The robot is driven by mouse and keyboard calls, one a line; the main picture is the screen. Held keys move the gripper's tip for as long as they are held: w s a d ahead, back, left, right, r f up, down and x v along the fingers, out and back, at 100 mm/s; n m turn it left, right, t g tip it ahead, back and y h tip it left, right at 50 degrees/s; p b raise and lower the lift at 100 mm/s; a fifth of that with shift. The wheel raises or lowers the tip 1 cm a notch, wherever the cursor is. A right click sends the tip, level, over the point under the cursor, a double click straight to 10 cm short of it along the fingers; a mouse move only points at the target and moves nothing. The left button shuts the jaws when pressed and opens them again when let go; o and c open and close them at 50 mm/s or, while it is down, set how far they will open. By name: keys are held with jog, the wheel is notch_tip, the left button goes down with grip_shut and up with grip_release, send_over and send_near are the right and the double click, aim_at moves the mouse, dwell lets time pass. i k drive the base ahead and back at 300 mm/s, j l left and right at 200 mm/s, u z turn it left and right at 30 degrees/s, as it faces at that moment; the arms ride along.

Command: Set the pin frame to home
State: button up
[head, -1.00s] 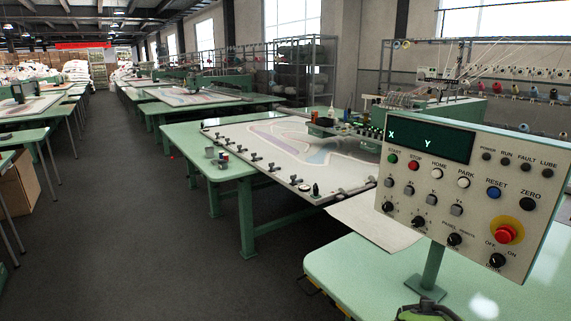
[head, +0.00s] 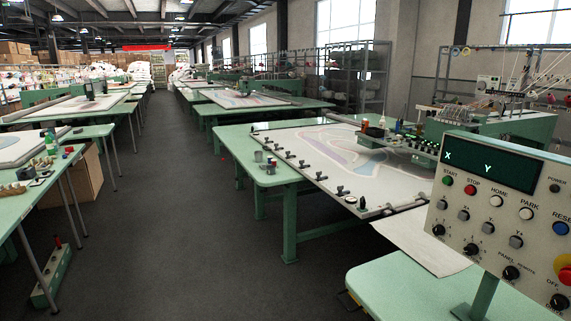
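The control panel (head: 507,222) stands on a post at the right, partly cut off by the picture edge. Its dark display (head: 490,166) shows the letters X and Y; I see no numbers. The white HOME button (head: 496,201) sits between the red STOP button (head: 470,190) and the white PARK button (head: 526,213). The pin frame (head: 335,165) lies flat on a green table, holding a pale cloth with a coloured pattern, with dark clamps along its near-left edge. My gripper is not in view.
A green table (head: 420,290) is under the panel, with a white sheet (head: 425,245) beside it. A dark aisle (head: 170,220) runs clear along the middle-left. Green tables (head: 35,190) and a cardboard box (head: 80,180) stand at the left.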

aim_at(387, 178)
jog(key=i+j+u, duration=0.2)
jog(key=i+j, duration=0.2)
jog(key=i, duration=0.25)
jog(key=i+j+u, duration=0.2)
jog(key=i, duration=0.45)
jog(key=i+j+u, duration=0.2)
jog(key=i, duration=0.45)
jog(key=i+j+u, duration=0.2)
jog(key=i, duration=3.25)
jog(key=i+l+z, duration=0.15)
jog(key=i, duration=0.5)
jog(key=i+l+z, duration=0.15)
jog(key=i, duration=0.45)
jog(key=i+l+z, duration=0.5)
jog(key=i+l, duration=0.25)
